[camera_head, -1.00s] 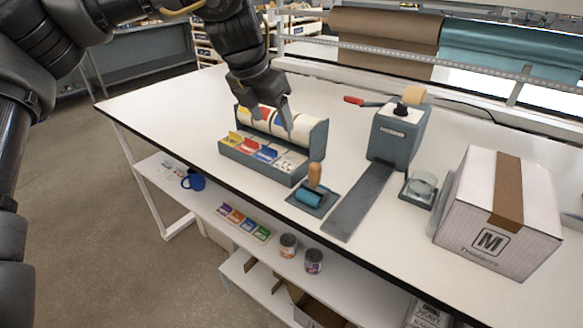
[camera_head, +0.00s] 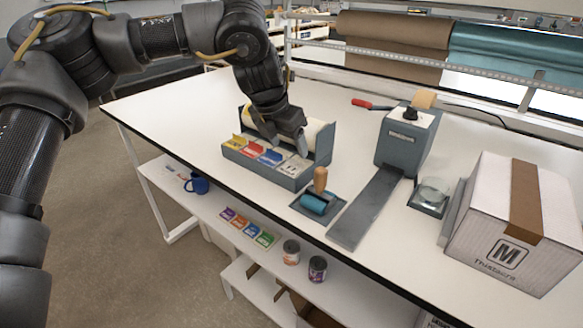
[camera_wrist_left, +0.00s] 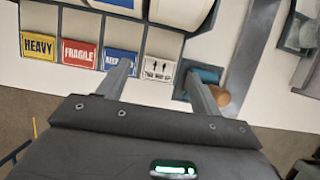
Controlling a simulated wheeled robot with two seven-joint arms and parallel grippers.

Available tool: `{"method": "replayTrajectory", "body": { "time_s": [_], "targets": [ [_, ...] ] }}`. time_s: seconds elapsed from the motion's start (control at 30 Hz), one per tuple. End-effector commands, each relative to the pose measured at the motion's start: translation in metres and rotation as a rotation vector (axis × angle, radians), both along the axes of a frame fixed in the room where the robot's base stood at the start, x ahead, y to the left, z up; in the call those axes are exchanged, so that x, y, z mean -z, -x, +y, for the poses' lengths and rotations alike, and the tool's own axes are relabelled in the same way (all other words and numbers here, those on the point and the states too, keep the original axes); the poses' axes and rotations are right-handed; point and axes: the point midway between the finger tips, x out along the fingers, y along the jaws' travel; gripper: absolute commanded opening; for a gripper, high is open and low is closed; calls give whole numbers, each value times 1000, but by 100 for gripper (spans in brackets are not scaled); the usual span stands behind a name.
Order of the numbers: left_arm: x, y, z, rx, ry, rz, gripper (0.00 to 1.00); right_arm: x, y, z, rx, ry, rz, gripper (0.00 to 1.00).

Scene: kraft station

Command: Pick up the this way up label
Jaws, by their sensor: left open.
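The this way up label is the white card with black arrows (camera_wrist_left: 160,70), the rightmost in the row of the grey label dispenser (camera_head: 268,172). It also shows in the head view (camera_head: 291,168), partly near the fingers. My left gripper (camera_head: 290,146) is open and empty, above the front row of labels. In the wrist view its two fingers (camera_wrist_left: 157,75) straddle the this way up label, left and right of it. I cannot tell whether they touch it. The heavy (camera_wrist_left: 39,46), fragile (camera_wrist_left: 79,54) and blue (camera_wrist_left: 119,60) labels stand to its left. My right gripper is not in view.
A teal roller with wooden handle (camera_head: 315,204) stands right of the dispenser, close to the right finger. A grey tape dispenser (camera_head: 403,140) and a carton (camera_head: 510,225) stand farther right. The table left of the dispenser is clear.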

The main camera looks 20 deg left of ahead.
Motion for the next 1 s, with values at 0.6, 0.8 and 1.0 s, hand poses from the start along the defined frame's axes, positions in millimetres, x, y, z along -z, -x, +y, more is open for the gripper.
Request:
{"method": "replayTrajectory", "body": {
  "time_s": [0.6, 0.8, 1.0],
  "targets": [
    [47, -14, -9, -2, -1, 1, 65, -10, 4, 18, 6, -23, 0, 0],
    [47, -14, -9, -1, -1, 1, 43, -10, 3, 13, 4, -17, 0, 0],
    [47, -14, -9, -1, -1, 1, 18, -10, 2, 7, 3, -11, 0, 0]
  ]
}}
